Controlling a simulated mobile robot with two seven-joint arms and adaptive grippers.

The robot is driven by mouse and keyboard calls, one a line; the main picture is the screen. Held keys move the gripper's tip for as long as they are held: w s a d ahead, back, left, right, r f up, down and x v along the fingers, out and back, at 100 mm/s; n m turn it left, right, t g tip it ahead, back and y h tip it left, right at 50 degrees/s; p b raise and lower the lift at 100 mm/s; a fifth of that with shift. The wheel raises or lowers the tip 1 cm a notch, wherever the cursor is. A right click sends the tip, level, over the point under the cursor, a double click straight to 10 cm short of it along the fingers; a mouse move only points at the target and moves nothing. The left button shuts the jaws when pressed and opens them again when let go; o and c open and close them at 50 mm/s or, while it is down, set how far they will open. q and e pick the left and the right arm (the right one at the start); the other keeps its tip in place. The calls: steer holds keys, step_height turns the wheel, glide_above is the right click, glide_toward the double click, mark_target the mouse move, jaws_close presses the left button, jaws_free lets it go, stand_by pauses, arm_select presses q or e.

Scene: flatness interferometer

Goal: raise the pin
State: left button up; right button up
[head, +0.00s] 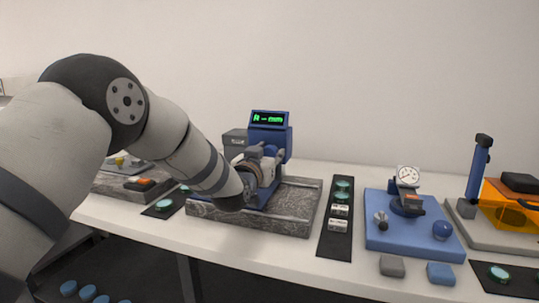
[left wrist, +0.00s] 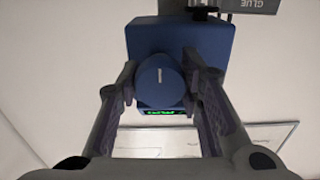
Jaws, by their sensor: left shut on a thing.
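A blue instrument (head: 269,137) with a green-lit display (head: 268,118) stands on a grey stone slab (head: 297,213). My left gripper (head: 266,158) is in front of the instrument, below the display. In the left wrist view a blue round knob (left wrist: 160,82) with a small pale mark sits between the fingertips of my left gripper (left wrist: 158,84). The fingers are shut on its left and right sides. The instrument's blue body (left wrist: 176,38) shows behind the knob. I cannot tell a separate pin from the knob. My right gripper is not in view.
Right of the slab lies a black mat (head: 335,244) with green discs and small blocks. Further right are a blue plate (head: 411,239) with a dial gauge (head: 408,176), and an orange-shielded stand (head: 505,207). A grey box (head: 235,139) stands left of the instrument.

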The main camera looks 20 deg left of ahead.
arm_select(q)
steer(key=o, duration=1.2)
steer(key=s, duration=1.2)
steer(key=shift+a, duration=0.25)
